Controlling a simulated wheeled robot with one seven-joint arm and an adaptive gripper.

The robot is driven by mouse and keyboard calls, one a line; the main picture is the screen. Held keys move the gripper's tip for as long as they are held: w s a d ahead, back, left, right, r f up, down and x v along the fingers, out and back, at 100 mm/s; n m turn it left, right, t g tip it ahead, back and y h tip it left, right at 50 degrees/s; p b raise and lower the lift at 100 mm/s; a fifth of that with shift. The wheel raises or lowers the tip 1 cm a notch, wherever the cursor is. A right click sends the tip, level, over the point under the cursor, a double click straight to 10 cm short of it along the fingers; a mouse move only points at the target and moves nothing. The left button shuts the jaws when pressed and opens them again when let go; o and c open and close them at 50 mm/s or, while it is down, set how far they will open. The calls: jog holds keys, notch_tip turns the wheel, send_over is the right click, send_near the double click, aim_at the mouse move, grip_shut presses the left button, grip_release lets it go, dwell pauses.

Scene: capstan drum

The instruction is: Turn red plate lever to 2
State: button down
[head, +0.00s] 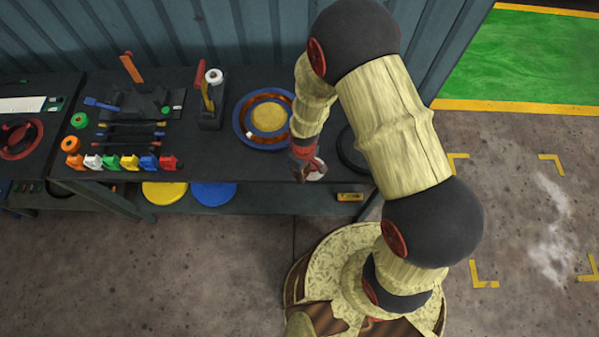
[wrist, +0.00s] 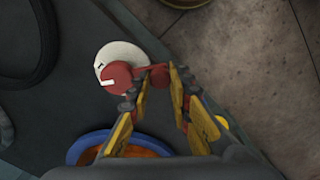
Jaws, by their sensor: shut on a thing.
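The red plate lever (wrist: 118,80) shows in the wrist view as a round red hub with a white line and a red arm reaching right. It sits on a round white plate (wrist: 122,52) with a small dark mark at its left edge, too small to read. My gripper (wrist: 159,76) is shut on the lever's red arm, one finger on each side. In the head view my gripper (head: 305,168) is at the bench's front edge, partly covering the white plate (head: 317,174). The lever's grasped end is partly hidden by the fingers.
A blue-rimmed round plate (head: 240,128) with a copper ring lies left of my gripper. A black ring (head: 352,150) lies to the right, partly behind my arm. Coloured clips, tools and a black stand (head: 209,118) fill the bench further left. The floor in front is clear.

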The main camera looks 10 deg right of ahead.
jog(key=shift+s+d+n+b, duration=0.3)
jog(key=shift+d+n, duration=0.25)
jog(key=shift+n, duration=0.6)
jog(key=shift+s+d+n+b, duration=0.15)
jog(key=shift+s+d+n, duration=0.15)
jog(key=shift+d+n, duration=0.55)
jog(key=shift+s+d+n+b, duration=0.25)
jog(key=shift+s+d+n, duration=0.05)
jog(key=shift+n, duration=1.1)
jog(key=c, duration=1.7)
grip_release()
jog(key=shift+c, duration=0.2)
jog(key=shift+o, duration=0.6)
jog(key=shift+r, duration=0.1)
notch_tip(320, 180, up, 12)
